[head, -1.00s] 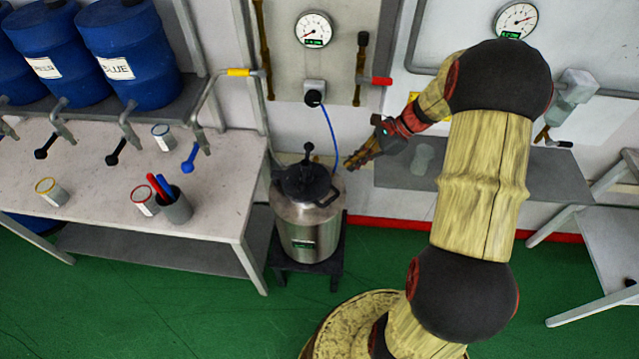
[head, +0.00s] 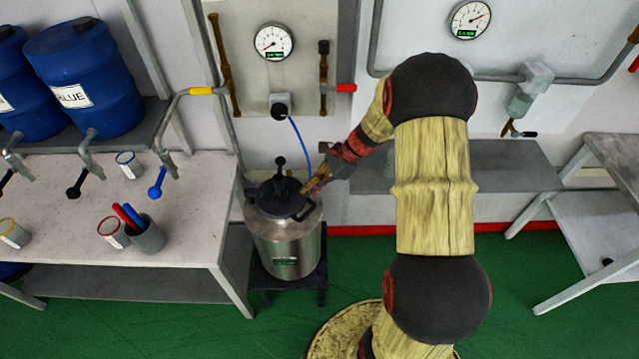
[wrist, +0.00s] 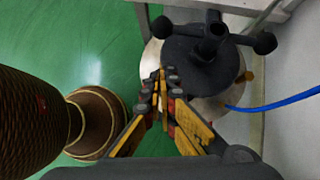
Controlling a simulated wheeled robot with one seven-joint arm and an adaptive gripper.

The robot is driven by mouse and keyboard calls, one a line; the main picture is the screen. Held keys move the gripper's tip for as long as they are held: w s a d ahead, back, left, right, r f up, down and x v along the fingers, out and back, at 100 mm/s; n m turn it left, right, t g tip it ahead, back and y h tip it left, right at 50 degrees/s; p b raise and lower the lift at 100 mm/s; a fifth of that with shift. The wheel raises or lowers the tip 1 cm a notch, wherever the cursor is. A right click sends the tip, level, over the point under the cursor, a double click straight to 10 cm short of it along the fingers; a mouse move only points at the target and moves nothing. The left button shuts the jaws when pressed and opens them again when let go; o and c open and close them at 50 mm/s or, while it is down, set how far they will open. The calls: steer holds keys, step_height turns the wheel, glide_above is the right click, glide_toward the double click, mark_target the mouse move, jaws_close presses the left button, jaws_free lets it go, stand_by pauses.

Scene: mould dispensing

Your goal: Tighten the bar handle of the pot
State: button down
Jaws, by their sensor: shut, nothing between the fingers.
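The pot (head: 287,250) is a steel cylinder with a black lid (head: 277,190), standing on a dark low stand. The bar handle (head: 281,168) stands up from the lid with a round knob at its end. In the wrist view the bar handle (wrist: 212,35) shows as a black bar with knobs, at the top of the lid (wrist: 195,62). My gripper (head: 308,188) is shut and empty, at the right rim of the lid near the black side handle. In the wrist view my gripper (wrist: 163,82) lies over the near edge of the lid, apart from the bar handle.
A blue hose (head: 300,145) runs from the wall outlet down to the pot. A white table (head: 190,220) with cups stands close on the left. A grey shelf (head: 500,165) is on the right. Green floor is open in front.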

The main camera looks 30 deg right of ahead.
steer(key=shift+w+a+f+b, duration=0.2)
steer(key=shift+w+a+f, duration=0.15)
steer(key=shift+a, duration=0.45)
steer(key=shift+w+a+f+b, duration=0.25)
steer(key=shift+a+f, duration=0.15)
steer(key=shift+a, duration=0.4)
steer(key=shift+w+a+f+b, duration=0.2)
steer(key=shift+w+a+f, duration=0.15)
steer(key=shift+a, duration=0.45)
